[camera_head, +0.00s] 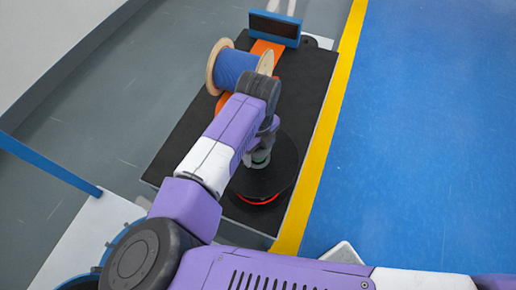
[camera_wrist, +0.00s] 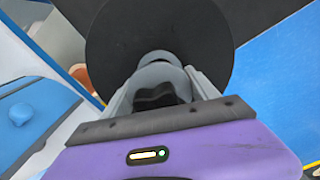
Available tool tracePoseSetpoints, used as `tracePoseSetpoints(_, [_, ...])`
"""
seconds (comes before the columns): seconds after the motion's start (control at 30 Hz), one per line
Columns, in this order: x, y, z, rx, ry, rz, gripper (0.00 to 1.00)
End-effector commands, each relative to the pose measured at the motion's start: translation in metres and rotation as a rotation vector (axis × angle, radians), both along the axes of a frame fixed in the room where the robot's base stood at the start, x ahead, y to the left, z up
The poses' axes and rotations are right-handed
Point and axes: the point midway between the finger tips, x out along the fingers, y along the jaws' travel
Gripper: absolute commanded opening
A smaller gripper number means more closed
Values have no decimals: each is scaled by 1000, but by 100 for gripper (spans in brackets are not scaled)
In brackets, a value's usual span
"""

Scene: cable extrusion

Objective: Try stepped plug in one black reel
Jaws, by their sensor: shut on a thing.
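A black reel (camera_head: 284,172) lies flat on the dark bench, with a red part showing under its flange. Its round black flange (camera_wrist: 205,35) fills the upper middle of the wrist view. A grey stepped plug (camera_wrist: 157,62) shows at the flange's middle, between my fingers. My gripper (camera_wrist: 160,78) is shut on the plug, right over the reel's centre. In the head view my gripper (camera_head: 261,158) is partly hidden by my arm. The reel's bore is hidden, so I cannot tell how far the plug sits in it.
The dark bench top (camera_head: 180,150) also bears a wooden-flanged spool of blue cable (camera_head: 235,68) beyond my arm. An orange strip (camera_head: 268,47) and a blue-framed block (camera_head: 275,27) stand at the far end. A yellow floor line (camera_head: 330,120) runs along the right; the blue floor beyond is clear.

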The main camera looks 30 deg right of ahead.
Motion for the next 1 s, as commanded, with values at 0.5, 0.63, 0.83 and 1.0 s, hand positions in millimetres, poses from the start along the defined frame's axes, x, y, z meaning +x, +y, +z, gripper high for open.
tracePoseSetpoints(0.5, [0,0,-12,0,0,-1,21])
tracePoseSetpoints(0.63, [0,0,-15,0,0,0,21])
tracePoseSetpoints(0.83, [0,0,-15,0,0,0,94])
tracePoseSetpoints(1.0, [0,0,-15,0,0,0,94])
